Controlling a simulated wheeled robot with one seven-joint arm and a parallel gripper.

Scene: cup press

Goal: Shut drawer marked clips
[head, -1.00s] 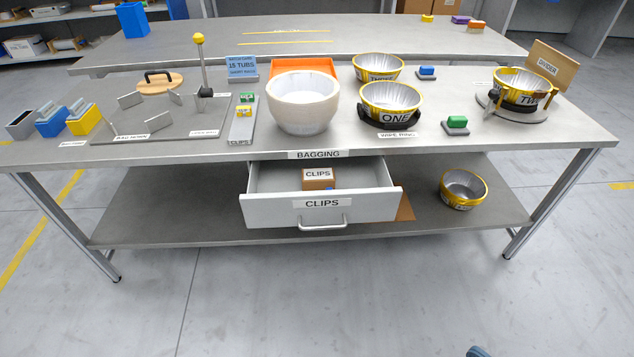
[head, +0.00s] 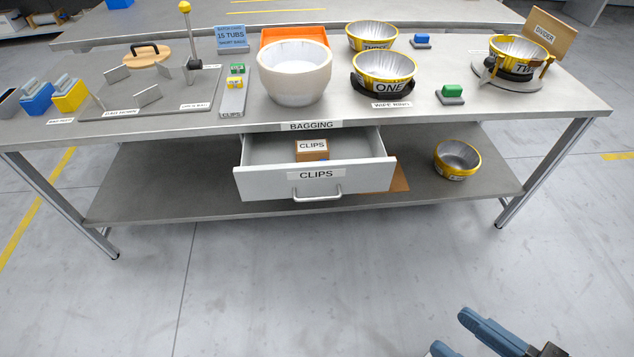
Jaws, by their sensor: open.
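The drawer marked CLIPS (head: 270,185) is pulled open below the table edge, under the BAGGING label. Its front carries a CLIPS label and a pale bar handle (head: 317,197). Inside the drawer sits a brown box (head: 311,156) with its own CLIPS label. My gripper (head: 455,332) is at the bottom right of the head view, low and in front of the table, well apart from the drawer. Its blue fingers are spread, with nothing seen between them; the lower finger is partly cut off by the frame edge.
The table (head: 220,125) holds a white bowl (head: 295,75), yellow-rimmed tubs, an orange tray (head: 294,36) and small coloured blocks. The lower shelf (head: 160,185) bears another tub (head: 457,160). The floor (head: 300,280) before the drawer is clear.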

